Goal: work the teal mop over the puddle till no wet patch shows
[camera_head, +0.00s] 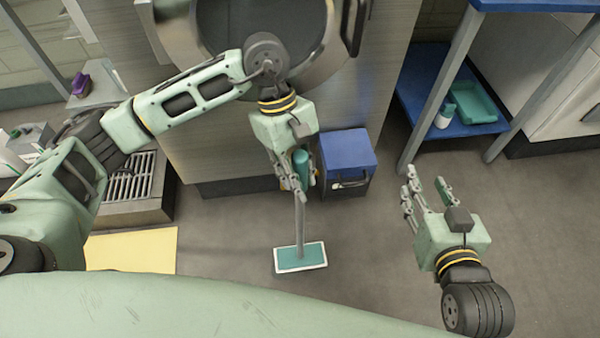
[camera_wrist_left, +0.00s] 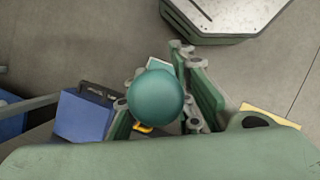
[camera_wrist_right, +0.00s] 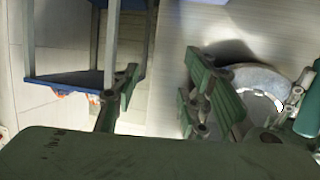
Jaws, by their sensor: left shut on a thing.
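The teal mop has a flat head (camera_head: 301,257) resting on the grey floor, with a grey pole rising from it. My left gripper (camera_head: 300,178) is shut on the mop's teal handle grip (camera_head: 300,160). In the left wrist view the round teal handle end (camera_wrist_left: 155,97) sits between the fingers. My right gripper (camera_head: 427,188) is open and empty, to the right of the mop and above the floor. I cannot make out a puddle on the visible floor; the floor under the mop head is hidden.
A blue box (camera_head: 347,155) stands just behind the mop by the metal machine. A blue shelf unit (camera_head: 462,125) with a teal tray (camera_head: 473,102) is at the back right. A yellow mat (camera_head: 132,250) lies left. Floor between mop and right gripper is clear.

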